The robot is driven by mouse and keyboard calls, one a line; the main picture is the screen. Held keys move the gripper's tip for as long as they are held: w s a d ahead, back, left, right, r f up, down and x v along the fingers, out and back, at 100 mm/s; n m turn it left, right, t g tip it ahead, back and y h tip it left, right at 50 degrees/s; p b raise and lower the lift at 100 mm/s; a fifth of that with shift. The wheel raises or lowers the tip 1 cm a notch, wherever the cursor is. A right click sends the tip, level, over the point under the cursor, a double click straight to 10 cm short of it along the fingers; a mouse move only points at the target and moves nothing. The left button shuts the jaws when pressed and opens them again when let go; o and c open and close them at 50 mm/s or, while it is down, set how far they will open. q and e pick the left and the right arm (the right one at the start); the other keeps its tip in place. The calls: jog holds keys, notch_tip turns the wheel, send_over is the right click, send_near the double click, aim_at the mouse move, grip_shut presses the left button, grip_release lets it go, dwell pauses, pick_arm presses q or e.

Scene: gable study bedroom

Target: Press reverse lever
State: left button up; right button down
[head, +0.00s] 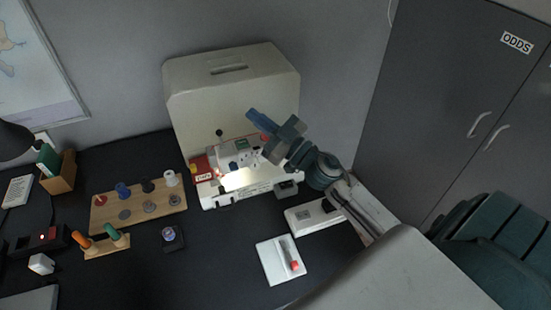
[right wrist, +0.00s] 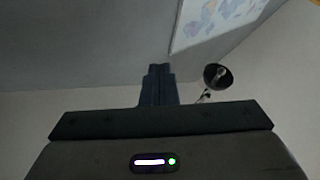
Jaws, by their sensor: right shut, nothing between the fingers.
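A white sewing machine (head: 240,187) stands on the dark desk in front of a large beige hard case (head: 225,95). A lit patch glows low on its front and a red block sits at its left end. I cannot make out the reverse lever; my right arm covers part of the machine's right side. My right gripper (head: 254,116) is shut and empty, raised above the machine in the picture, its fingers pointing up and left. In the right wrist view its closed blue fingers (right wrist: 159,82) point toward the bare wall. My left gripper is not in view.
A wooden spool rack (head: 110,212) with several spools and a stand with orange and green handles (head: 106,244) lie left. A foot pedal-like white plate (head: 270,266) and a white box (head: 305,216) lie front right. A grey cabinet (head: 440,90) stands at the right.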

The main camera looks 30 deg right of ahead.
jog(key=s+d+f+m+g+h, duration=0.2)
jog(key=s+f+m+g+h, duration=0.1)
jog(key=f+h, duration=0.3)
jog(key=s+d+f+m+g+h, duration=0.2)
jog(key=s+f+m+h, duration=0.1)
jog(key=f+m+h, duration=0.3)
jog(key=shift+s+d+f+m+g, duration=0.3)
jog(key=shift+s+d+f+g, duration=0.1)
jog(key=shift+f, duration=0.5)
jog(key=shift+w, duration=0.1)
jog(key=w+d+f+p, duration=0.2)
jog(key=w+f+p, duration=0.2)
jog(key=w, duration=0.5)
jog(key=shift+w+f+p, duration=0.15)
jog(key=shift+f+p, duration=0.2)
jog(key=shift+f, duration=0.85)
jog(key=shift+d, duration=0.1)
